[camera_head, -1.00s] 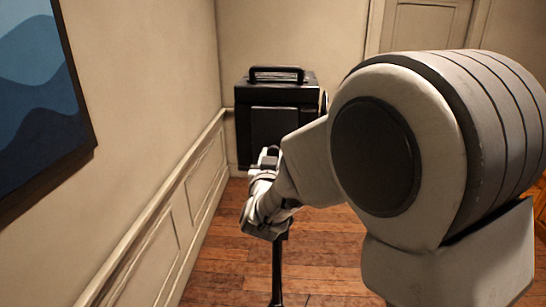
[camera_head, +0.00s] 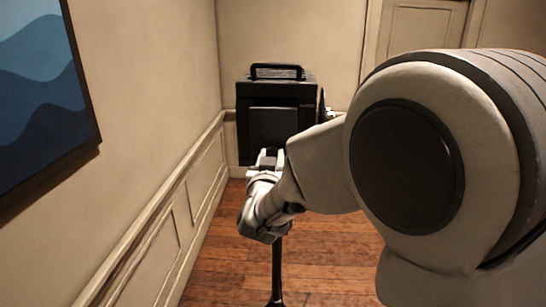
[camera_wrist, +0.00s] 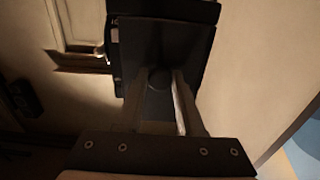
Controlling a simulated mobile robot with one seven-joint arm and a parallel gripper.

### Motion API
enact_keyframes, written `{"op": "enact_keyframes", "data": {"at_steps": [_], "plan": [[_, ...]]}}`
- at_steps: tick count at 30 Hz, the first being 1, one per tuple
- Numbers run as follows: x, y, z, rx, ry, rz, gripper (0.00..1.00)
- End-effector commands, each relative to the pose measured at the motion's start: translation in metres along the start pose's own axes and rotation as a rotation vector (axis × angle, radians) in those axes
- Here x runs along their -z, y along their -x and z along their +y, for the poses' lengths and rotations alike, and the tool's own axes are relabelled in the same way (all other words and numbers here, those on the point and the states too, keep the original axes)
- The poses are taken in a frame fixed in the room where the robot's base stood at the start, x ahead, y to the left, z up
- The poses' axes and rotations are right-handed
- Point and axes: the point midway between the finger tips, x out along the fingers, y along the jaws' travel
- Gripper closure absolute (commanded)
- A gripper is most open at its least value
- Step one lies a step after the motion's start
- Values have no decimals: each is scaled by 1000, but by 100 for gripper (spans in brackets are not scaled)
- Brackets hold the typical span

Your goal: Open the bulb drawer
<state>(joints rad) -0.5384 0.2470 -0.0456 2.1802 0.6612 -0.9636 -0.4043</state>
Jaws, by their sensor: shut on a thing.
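A black box-shaped lamp housing (camera_head: 307,93) with a carry handle (camera_head: 277,68) on top stands upright on a dark pole (camera_head: 277,270). Its front has a flat dark panel (camera_head: 273,125), which looks like the bulb drawer's face. My gripper (camera_head: 268,157) is at the lower part of this panel. In the wrist view, a round dark knob (camera_wrist: 159,77) on the panel (camera_wrist: 165,45) sits between the fingertips of my gripper (camera_wrist: 160,82), which is shut on it. I cannot tell how far the drawer stands out from the housing.
A cream wall with a rail (camera_head: 150,214) runs along the left, with a blue wave painting (camera_head: 45,90) nearer me. A door (camera_head: 425,25) is in the back wall. Bare wooden floor (camera_head: 335,255) lies around the pole.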

Motion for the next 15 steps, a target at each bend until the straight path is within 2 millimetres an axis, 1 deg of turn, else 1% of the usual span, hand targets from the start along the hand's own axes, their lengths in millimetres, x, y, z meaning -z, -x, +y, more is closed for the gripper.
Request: {"op": "enact_keyframes", "data": {"at_steps": [3, 7, 10, 15], "plan": [[0, 15, -1, 3, -2, 2, 100], [0, 28, 0, 1, -2, 2, 100], [1, 33, 0, 1, -2, 3, 100], [1, 35, 0, 1, 0, 2, 100]]}}
